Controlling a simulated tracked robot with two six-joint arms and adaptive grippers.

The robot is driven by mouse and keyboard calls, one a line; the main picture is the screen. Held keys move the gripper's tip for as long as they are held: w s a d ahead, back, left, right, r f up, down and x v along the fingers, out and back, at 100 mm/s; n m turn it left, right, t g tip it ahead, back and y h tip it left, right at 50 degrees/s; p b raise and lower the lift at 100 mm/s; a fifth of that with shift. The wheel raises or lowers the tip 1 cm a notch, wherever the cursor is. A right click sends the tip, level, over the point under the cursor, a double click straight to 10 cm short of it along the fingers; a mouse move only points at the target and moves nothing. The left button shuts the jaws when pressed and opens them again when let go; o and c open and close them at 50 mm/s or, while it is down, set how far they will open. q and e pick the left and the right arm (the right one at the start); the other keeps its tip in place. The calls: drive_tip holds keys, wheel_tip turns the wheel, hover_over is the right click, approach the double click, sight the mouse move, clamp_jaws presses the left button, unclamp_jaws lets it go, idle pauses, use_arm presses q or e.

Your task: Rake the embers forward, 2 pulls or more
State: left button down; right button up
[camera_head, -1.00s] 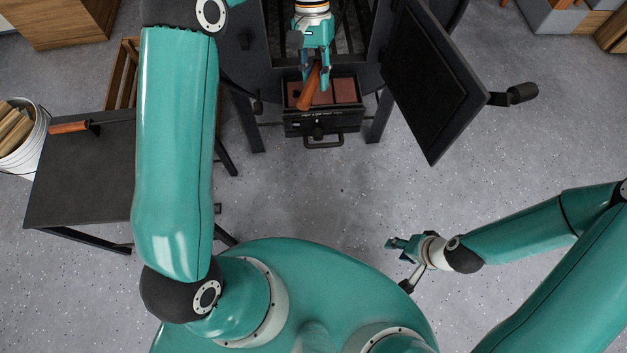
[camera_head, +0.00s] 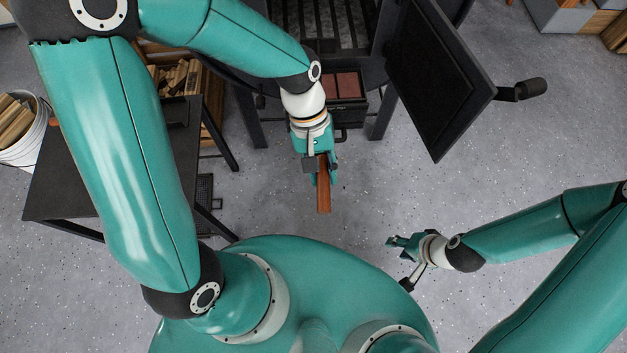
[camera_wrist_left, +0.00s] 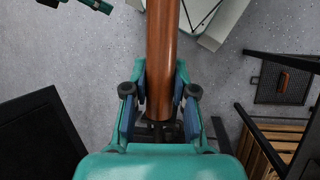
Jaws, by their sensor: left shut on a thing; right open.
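My left gripper (camera_head: 322,172) is shut on a brown wooden tool handle (camera_head: 323,198), in front of the stove. The handle also shows in the left wrist view (camera_wrist_left: 163,55), between the fingers of the left gripper (camera_wrist_left: 160,105). The tool's far end is hidden behind my arm and wrist. The stove's opening (camera_head: 335,22) shows dark grate bars at the top of the head view; no glowing embers can be made out. Its black door (camera_head: 437,80) stands open to the right. My right gripper (camera_head: 400,243) is open and empty, low over the floor at right.
A drawer with reddish blocks (camera_head: 348,84) sits under the stove opening, partly covered by my left wrist. A dark side table (camera_head: 70,190) and a white bucket of wood (camera_head: 40,150) stand left. A mesh item (camera_wrist_left: 283,84) lies low beside them. Floor between the grippers is clear.

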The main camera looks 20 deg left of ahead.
sight(318, 188)
use_arm(q)
drive_tip(key=shift+s+d+f+n, duration=0.1)
drive_tip(key=shift+s+f+n, duration=0.1)
drive_tip(key=shift+s, duration=0.65)
drive_tip(key=shift+s+d+f+n, duration=0.1)
drive_tip(key=shift+s+f, duration=0.05)
drive_tip(key=shift+s, duration=0.65)
